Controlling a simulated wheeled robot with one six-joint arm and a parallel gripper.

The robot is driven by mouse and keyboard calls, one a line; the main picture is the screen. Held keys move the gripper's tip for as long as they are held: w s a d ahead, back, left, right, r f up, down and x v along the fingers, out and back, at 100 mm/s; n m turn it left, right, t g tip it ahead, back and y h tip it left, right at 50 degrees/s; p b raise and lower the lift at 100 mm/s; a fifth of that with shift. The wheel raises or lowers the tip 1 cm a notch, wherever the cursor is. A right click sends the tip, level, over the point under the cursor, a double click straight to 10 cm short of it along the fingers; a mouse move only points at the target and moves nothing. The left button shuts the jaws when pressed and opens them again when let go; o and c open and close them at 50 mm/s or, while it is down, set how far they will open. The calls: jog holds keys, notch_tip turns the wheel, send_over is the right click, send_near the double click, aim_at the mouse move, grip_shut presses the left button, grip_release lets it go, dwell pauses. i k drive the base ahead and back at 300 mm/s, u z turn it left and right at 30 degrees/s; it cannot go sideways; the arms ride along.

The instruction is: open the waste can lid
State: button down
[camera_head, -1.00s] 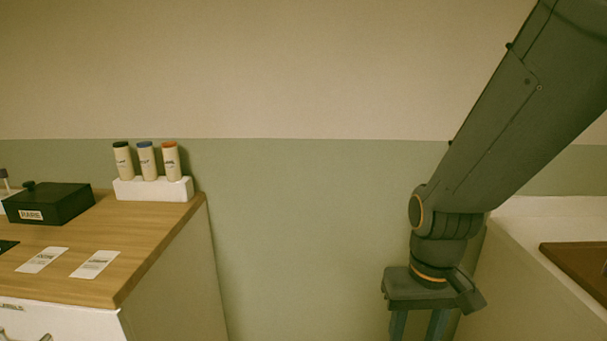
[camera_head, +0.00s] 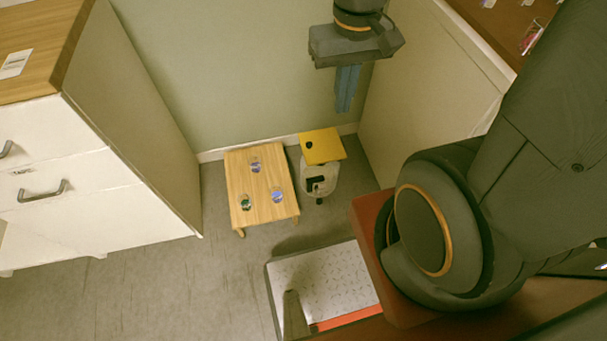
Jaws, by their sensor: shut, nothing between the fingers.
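The waste can (camera_head: 331,173) is a small pale bin on the floor in the corner, in the middle of the head view. Its yellow lid (camera_head: 325,148) lies over the top and looks closed, with a small dark round mark near its left edge. The can's front has a dark patch and small part low down, too small to make out. My gripper (camera_head: 345,108) points down above and a little right of the lid in the picture, clearly apart from it. Its bluish fingers are together, with nothing between them.
White drawers (camera_head: 60,192) with a wooden top are at left. A pale cabinet side (camera_head: 418,85) bounds the right. A grey patterned mat or tray (camera_head: 330,283) lies in front.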

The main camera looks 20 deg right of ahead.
aim_at(321, 146)
jog(key=k, duration=0.1)
jog(key=z, duration=3.25)
jog(key=k, duration=1.55)
jog(key=u, duration=1.45)
